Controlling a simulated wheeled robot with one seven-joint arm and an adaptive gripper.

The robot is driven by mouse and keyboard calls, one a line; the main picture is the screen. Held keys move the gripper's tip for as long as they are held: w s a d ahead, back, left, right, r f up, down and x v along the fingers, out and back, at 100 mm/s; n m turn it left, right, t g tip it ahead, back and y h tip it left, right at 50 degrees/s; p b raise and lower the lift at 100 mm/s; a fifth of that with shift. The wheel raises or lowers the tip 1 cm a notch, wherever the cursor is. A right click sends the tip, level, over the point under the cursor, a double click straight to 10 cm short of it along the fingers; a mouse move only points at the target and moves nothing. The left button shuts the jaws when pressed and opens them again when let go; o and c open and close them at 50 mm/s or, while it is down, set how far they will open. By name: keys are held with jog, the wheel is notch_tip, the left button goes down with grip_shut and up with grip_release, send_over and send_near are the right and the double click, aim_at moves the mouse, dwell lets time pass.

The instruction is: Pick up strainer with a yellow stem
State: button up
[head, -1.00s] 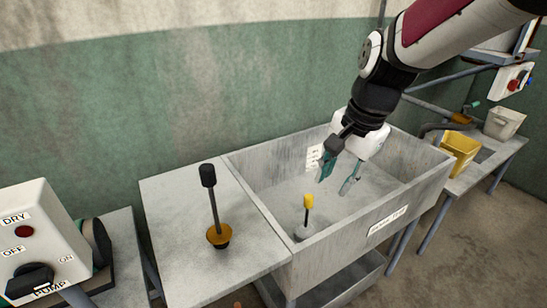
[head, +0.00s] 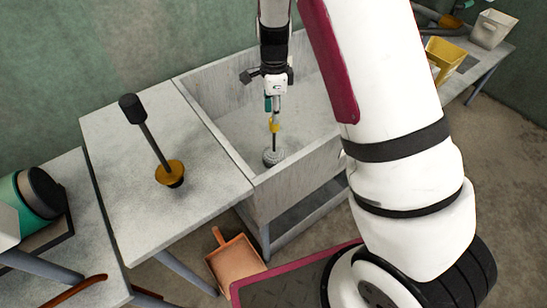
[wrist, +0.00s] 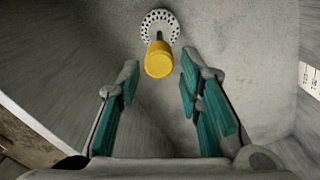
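The strainer has a yellow stem top and a round, perforated grey base (head: 273,158). It stands upright in the grey sink (head: 228,116), near the sink's front left corner. My gripper (head: 272,106) is over the sink, just above the yellow top. In the wrist view, my gripper (wrist: 159,77) is open, with teal pads on both sides. The yellow top (wrist: 158,60) of the strainer lies just past the fingertips, roughly centred between them. The holed disc (wrist: 160,25) shows beyond it. Nothing is held.
A black-handled tool with an orange-brown base (head: 169,172) stands on the grey table (head: 105,142) left of the sink. An orange dustpan (head: 233,262) lies below. A yellow bin (head: 444,56) and a pale bin (head: 491,29) are at the right. Sink walls surround my gripper.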

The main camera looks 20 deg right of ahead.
send_over(274, 145)
jog(key=f, duration=1)
jog(key=shift+w+d, duration=0.1)
jog(key=shift+w, duration=0.15)
grip_shut()
